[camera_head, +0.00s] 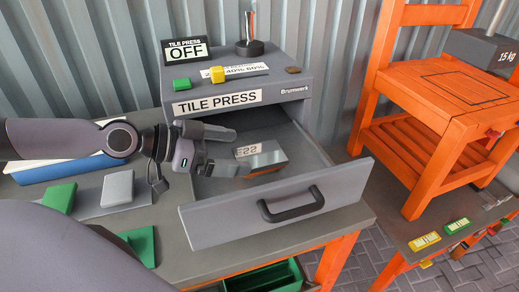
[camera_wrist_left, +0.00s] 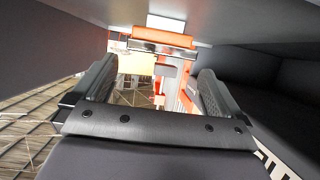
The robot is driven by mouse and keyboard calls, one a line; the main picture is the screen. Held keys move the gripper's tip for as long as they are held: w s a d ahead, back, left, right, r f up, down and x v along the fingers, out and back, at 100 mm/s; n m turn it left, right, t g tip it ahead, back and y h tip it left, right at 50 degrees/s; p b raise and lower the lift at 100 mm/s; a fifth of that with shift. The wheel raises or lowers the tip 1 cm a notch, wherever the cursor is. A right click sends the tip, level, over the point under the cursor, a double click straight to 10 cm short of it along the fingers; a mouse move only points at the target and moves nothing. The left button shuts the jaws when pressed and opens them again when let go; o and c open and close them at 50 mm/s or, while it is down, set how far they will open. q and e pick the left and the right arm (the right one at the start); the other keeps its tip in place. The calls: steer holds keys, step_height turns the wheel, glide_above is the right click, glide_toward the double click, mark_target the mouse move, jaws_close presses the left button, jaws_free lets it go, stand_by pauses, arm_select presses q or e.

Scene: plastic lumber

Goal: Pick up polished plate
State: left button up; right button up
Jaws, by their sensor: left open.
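The polished plate (camera_head: 266,160) is a shiny, mirror-like block with a white label on top. It lies in the open grey drawer (camera_head: 325,205) of the tile press (camera_head: 245,95). My left gripper (camera_head: 240,151) is open inside the drawer, just left of the plate and pointing at it. In the left wrist view the open fingers (camera_wrist_left: 157,82) stand apart, with the plate's reflective face (camera_wrist_left: 160,45) ahead between them. Whether the fingers touch the plate is hard to tell. My right gripper is not in view.
A green block (camera_head: 60,197) and a grey block (camera_head: 118,187) stand on the table at left.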

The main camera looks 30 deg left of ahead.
mark_target(260, 154)
arm_select(q)
steer(key=shift+w+d+p, duration=0.2)
steer(key=shift+d+p, duration=0.05)
steer(key=shift+p, duration=0.05)
steer(key=shift+w+d+f+p, duration=0.2)
steer(key=shift+w+d+p, duration=0.1)
steer(key=shift+p, duration=0.2)
steer(key=shift+x, duration=1.25)
steer(key=c, duration=1.1)
